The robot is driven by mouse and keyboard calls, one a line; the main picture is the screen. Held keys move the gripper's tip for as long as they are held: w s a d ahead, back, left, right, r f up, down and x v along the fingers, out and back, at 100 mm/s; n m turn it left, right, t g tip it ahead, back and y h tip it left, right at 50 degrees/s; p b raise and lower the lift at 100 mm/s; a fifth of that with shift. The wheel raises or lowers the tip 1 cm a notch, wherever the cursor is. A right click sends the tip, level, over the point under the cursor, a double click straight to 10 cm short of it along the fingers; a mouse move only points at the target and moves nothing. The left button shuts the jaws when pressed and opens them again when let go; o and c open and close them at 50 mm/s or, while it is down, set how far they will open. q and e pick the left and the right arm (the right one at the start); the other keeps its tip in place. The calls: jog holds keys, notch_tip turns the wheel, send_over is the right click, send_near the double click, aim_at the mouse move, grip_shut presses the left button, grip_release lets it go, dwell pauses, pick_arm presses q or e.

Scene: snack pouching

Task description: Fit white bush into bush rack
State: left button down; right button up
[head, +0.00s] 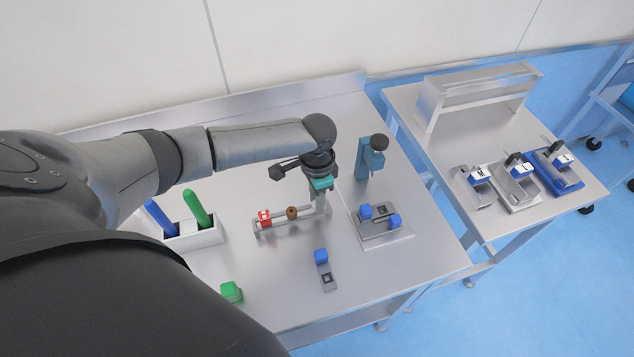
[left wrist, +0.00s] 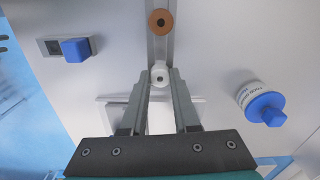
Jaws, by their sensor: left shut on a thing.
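The bush rack (head: 286,229) is a low metal rail on the table. A red bush (head: 265,216) and a brown bush (head: 292,212) sit on it. My left gripper (head: 322,208) points down over the rack's right end. In the left wrist view, its fingers (left wrist: 160,82) are shut on the white bush (left wrist: 160,73). The white bush lines up with the rail, with the brown bush (left wrist: 160,21) further along it. I cannot tell whether the white bush is seated or just above the rail. The white bush is hard to make out in the head view. My right gripper is not in view.
A teal stand with a dark knob (head: 370,158) is behind my left gripper. A plate with blue blocks (head: 390,238) lies to the right. A small blue block (head: 321,256) is in front. A white bin (head: 207,238) holds blue and green sticks. A green block (head: 231,292) lies front left.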

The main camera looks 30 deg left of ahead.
pick_arm(q)
jog(key=shift+f, duration=0.15)
jog(key=c, duration=0.6)
grip_release()
notch_tip(320, 180, up, 15)
jog(key=shift+r+p, duration=0.2)
jog(key=shift+p, duration=0.45)
